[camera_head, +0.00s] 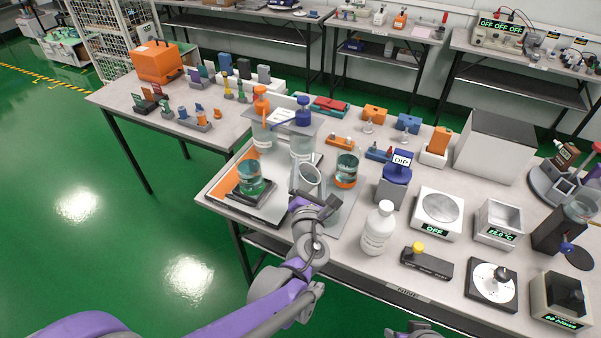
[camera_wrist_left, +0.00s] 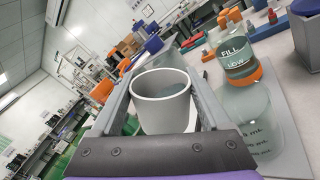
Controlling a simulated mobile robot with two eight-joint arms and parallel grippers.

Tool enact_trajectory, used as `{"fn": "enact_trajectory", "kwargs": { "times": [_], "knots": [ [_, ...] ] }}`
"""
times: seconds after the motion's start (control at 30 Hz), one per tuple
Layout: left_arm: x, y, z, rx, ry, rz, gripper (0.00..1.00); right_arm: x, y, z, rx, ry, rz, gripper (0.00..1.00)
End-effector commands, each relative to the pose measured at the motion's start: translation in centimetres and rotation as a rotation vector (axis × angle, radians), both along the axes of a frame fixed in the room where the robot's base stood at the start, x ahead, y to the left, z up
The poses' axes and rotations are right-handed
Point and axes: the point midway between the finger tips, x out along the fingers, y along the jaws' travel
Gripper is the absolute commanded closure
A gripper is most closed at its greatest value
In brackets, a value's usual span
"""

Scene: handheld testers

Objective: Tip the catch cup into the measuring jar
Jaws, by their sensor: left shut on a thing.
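My left gripper (camera_head: 318,203) is shut on the catch cup (camera_head: 310,179), a pale round cup held tilted above the front of the bench. In the left wrist view, the cup (camera_wrist_left: 161,98) sits between the two fingers, its mouth showing and something grey-green inside. I cannot tell which is the measuring jar. My right gripper (camera_head: 415,332) barely shows at the bottom edge.
Pump bottles with orange (camera_head: 261,122) and blue (camera_head: 302,142) tops stand close behind the cup. A white bottle (camera_head: 378,230) and a blue-topped DIP container (camera_head: 397,175) stand to the right. The bench front edge is close to my left arm.

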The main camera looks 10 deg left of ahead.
Motion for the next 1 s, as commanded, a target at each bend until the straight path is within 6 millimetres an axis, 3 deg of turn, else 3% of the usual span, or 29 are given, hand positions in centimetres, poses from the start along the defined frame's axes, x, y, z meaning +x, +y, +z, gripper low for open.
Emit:
{"fn": "enact_trajectory", "kwargs": {
  "times": [0.13,1.0],
  "knots": [
    [0.11,-1.03,-0.66,0.064,0.007,-0.002,0.82,-0.01,0.0,-0.76,0.0,0.002,0.0,0.5],
    [0.11,-1.02,-0.84,0.127,0.013,0.0,0.82,-0.01,0.0,-0.98,0.0,0.003,0.0,0.5]
  ]
}}
